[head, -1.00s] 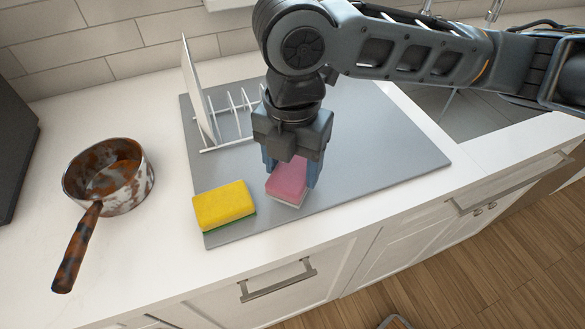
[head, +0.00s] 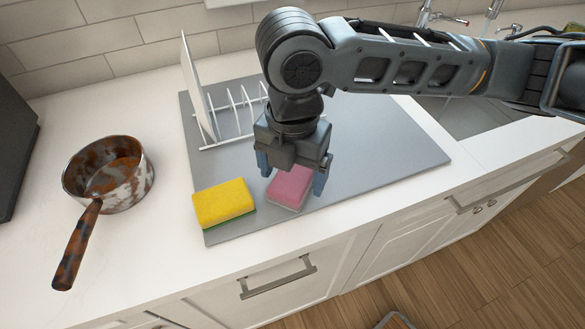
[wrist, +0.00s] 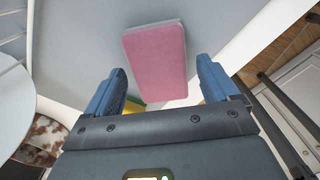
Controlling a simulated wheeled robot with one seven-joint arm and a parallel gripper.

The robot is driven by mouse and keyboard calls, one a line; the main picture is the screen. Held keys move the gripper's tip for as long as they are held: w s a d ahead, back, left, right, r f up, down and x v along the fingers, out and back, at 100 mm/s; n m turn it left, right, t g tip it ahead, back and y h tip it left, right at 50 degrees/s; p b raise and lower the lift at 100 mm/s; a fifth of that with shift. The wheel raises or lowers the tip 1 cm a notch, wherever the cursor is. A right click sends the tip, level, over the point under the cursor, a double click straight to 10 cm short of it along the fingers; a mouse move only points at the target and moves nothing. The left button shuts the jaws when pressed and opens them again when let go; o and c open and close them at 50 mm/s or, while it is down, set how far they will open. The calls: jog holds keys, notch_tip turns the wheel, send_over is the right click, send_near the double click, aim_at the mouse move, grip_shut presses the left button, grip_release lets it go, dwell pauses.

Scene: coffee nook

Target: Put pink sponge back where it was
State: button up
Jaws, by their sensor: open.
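The pink sponge (head: 291,188) lies on the grey mat (head: 385,150), to the right of the yellow sponge (head: 224,203), with a gap between them. My gripper (head: 292,180) is open and empty, with its blue fingers above and around the pink sponge in the head view. In the wrist view, the pink sponge (wrist: 155,60) lies beyond the open fingers (wrist: 160,90), pink face toward the camera and a pale edge at its top. A small part of the yellow sponge (wrist: 134,107) shows behind the left finger.
A white dish rack (head: 232,115) with a plate stands at the mat's back left. A rusty pan (head: 110,178) sits on the white counter at left, handle toward the front. The counter's front edge is close to both sponges. The mat's right part is clear.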

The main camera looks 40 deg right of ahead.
aim_at(291, 178)
notch_tip(291, 178, up, 12)
jog(key=shift+r, duration=0.2)
dwell(0.4)
jog(key=shift+a, duration=0.1)
